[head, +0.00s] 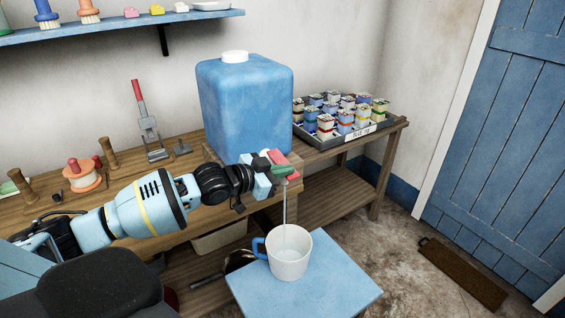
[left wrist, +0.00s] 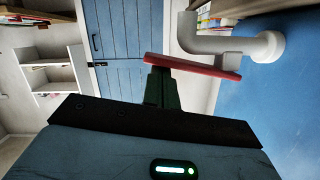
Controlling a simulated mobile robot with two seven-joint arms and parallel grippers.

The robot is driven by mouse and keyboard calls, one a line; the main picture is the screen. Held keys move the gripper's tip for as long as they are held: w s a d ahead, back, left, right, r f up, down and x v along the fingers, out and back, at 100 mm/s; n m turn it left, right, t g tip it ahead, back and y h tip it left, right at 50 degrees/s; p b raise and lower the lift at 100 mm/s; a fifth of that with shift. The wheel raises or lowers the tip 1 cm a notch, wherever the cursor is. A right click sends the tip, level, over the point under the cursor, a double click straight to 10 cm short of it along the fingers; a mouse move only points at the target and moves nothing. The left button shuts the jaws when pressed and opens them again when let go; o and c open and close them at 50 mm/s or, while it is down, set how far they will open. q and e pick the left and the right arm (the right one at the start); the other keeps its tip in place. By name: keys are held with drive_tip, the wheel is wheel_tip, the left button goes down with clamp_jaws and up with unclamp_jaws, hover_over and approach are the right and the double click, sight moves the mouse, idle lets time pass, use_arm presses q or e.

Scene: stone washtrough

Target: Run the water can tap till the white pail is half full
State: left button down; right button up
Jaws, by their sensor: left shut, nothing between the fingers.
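The blue water can (head: 245,110) with a white cap stands on the wooden bench. In the left wrist view its white tap (left wrist: 225,45) has a flat red lever (left wrist: 195,67). A thin stream runs down into the white pail (head: 289,264), which has a blue handle and stands upright below. Some water seems to show inside; its exact level is hard to tell. My left gripper (head: 284,171) is shut and empty at the tap. Its green fingertips (left wrist: 160,82) are against or very close to the lever. My right gripper is not in view.
The pail stands on a blue stool top (head: 335,285). A tray of small tins (head: 348,136) sits right of the can. The floor at right is clear before the blue door (head: 510,130), except a brown mat (head: 462,275).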

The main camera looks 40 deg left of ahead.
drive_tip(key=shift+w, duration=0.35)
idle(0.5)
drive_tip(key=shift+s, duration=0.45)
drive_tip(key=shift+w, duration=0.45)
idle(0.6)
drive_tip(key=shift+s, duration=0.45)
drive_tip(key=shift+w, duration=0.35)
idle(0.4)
